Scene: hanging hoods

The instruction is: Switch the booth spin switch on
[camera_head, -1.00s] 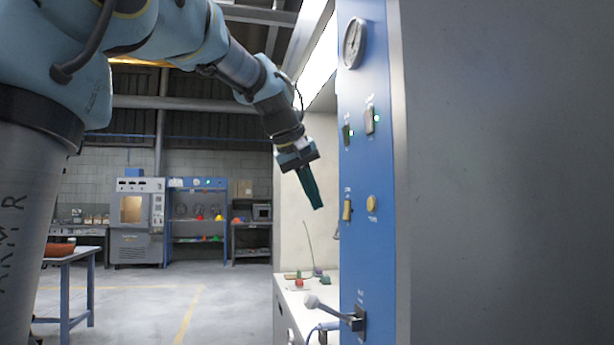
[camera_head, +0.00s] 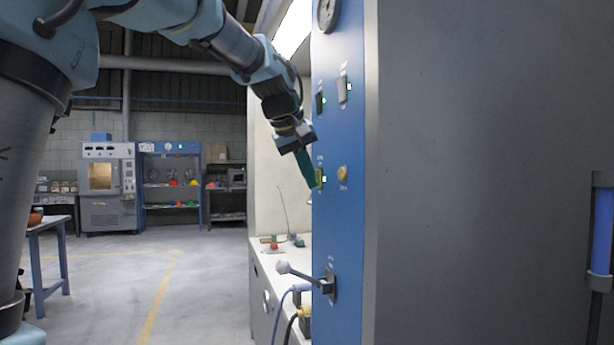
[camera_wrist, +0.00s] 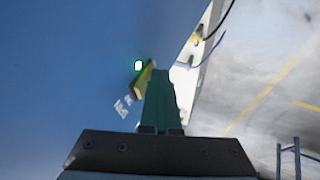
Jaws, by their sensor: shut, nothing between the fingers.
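A blue control panel (camera_head: 345,235) carries several rocker switches; their labels are too small to read. The lower-left yellowish switch (camera_head: 319,187) has a green light lit beside it. It also shows in the wrist view as a yellow-green rocker (camera_wrist: 142,84) with a bright green lamp (camera_wrist: 138,65) at its far end. My gripper (camera_head: 312,185) has its teal fingers shut and empty, with the tips at this switch. In the wrist view the fingers (camera_wrist: 160,75) overlap the switch's right side. I cannot tell whether they touch it.
Two upper switches (camera_head: 320,104) (camera_head: 344,89) have green lights lit. A round yellow button (camera_head: 343,173) sits right of the lower switch. A lever (camera_head: 308,278) sticks out below. A white bench (camera_head: 285,260) with small items lies behind. Open floor is at left.

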